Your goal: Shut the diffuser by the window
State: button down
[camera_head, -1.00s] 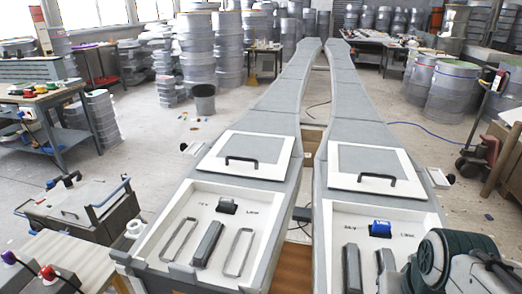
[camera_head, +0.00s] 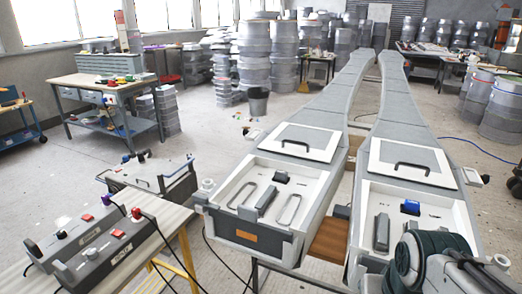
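The windows (camera_head: 150,14) run along the wall at the upper left. I cannot pick out for certain which thing is the diffuser. Of two long grey moulds with white-topped near ends, the left one (camera_head: 333,110) is nearer the windows; its near panel (camera_head: 298,141) lies flat with a black handle. In front of that panel is a shallow open white tray (camera_head: 231,188) with a dark block and grey bars. The right mould (camera_head: 392,108) has a similar panel (camera_head: 412,160) and a tray with a blue block (camera_head: 411,207). My arm shows at the lower right; my gripper is not in view.
A bench with red-buttoned control boxes (camera_head: 105,247) stands at the near left, with cables hanging down. A blue-framed workbench (camera_head: 101,84) stands farther left, near a bin (camera_head: 258,101). Open floor lies between cart and workbench.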

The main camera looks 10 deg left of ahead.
aim_at(312, 142)
jog(key=u, duration=0.15)
jog(key=k, duration=0.55)
jog(key=u, duration=1.2)
jog(key=i, duration=1.95)
jog(key=z, duration=1.3)
jog(key=i, duration=0.45)
jog(key=z, duration=0.5)
